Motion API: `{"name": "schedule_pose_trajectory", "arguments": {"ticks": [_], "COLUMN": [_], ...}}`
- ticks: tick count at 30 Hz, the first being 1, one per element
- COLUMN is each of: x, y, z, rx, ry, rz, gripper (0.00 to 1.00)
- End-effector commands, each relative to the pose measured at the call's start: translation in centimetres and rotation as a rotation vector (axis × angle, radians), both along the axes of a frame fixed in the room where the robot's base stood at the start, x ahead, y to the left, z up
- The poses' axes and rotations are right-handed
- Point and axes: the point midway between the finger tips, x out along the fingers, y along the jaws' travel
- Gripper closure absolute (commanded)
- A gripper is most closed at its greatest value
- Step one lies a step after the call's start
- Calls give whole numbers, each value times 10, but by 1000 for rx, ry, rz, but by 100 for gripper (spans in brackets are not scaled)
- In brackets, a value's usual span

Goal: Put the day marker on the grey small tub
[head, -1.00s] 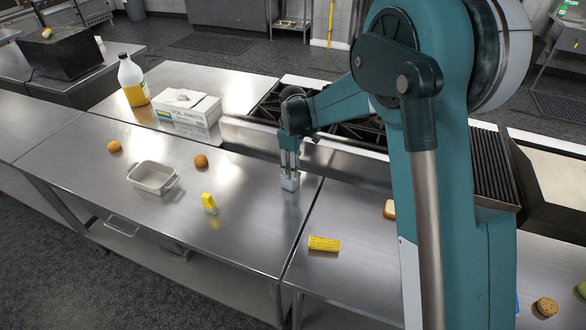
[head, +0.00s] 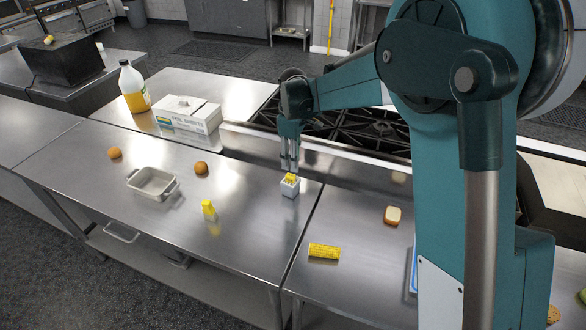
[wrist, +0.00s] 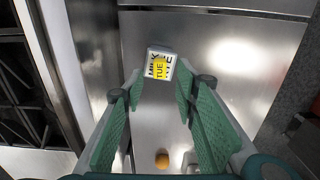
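A second yellow piece (head: 209,208) stands left of the tub. A grey two-handled dish (head: 152,183), two orange-brown round items (head: 201,168) and a corn cob (head: 324,251) lie around. A white box (head: 190,113) and a stove (head: 350,130) are behind.

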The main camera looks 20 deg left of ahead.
Motion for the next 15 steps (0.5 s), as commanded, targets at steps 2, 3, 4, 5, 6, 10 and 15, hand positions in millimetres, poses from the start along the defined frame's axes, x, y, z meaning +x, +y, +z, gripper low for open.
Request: {"name": "schedule_pose_trajectory", "arguments": {"ticks": [2,3,4,5,6,10,15], "x": [0,0,0,0,0,0,0], "y": [0,0,0,0,0,0,0], "z": [13,18,22,26,29,39,44], "rx": [0,0,0,0,0,0,0], "ry": [0,0,0,0,0,0,0], "rz": [0,0,0,0,0,0,0], "gripper": [70,70,70,70,70,70,70]}}
